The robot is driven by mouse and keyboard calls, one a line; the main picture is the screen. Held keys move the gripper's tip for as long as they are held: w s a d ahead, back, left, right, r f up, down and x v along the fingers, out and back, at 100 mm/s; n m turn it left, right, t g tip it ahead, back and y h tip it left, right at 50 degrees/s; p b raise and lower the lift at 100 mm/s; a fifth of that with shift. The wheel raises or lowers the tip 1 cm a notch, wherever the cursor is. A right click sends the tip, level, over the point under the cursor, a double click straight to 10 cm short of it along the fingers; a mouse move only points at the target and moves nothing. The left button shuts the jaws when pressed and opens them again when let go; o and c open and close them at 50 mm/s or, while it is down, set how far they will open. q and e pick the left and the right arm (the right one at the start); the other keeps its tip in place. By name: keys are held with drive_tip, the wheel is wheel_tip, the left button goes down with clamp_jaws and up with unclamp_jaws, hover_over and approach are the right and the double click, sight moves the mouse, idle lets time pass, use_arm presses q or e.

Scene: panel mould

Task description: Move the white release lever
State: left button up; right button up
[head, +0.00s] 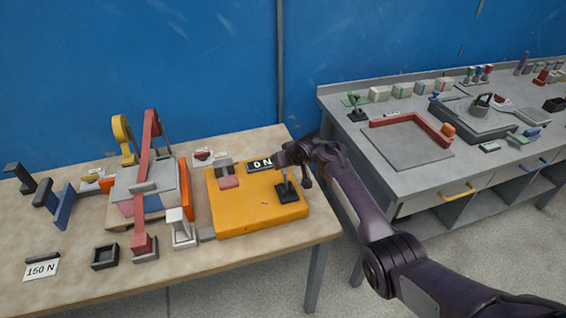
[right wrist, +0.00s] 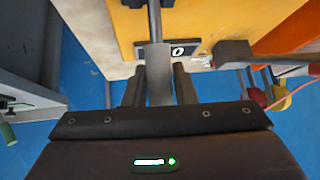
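A white lever-like piece (head: 178,216) stands upright on a pale base at the left front corner of the orange-yellow block (head: 258,216). A second lever, with a grey shaft on a black base (head: 287,194), stands on the right part of that block. My right gripper (head: 284,158) is above this black base, well right of the white piece. In the right wrist view a grey bar (right wrist: 158,72) runs between the two fingers of my right gripper (right wrist: 158,84), which stand apart beside it; contact is not clear. My left gripper is not in view.
A "0 N" display (head: 262,164) sits at the block's back edge. A red-armed press (head: 146,165) stands left of the white piece. A black square tray (head: 105,257) and a "150 N" card (head: 42,267) lie in front. A grey bench (head: 400,200) stands right.

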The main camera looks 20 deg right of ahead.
drive_tip(key=o, duration=0.3)
drive_tip(key=shift+w, duration=0.1)
drive_tip(key=v, duration=0.7)
drive_tip(key=shift+s+r, duration=0.25)
drive_tip(key=shift+s, duration=0.05)
drive_tip(key=shift+d, duration=0.1)
idle(0.3)
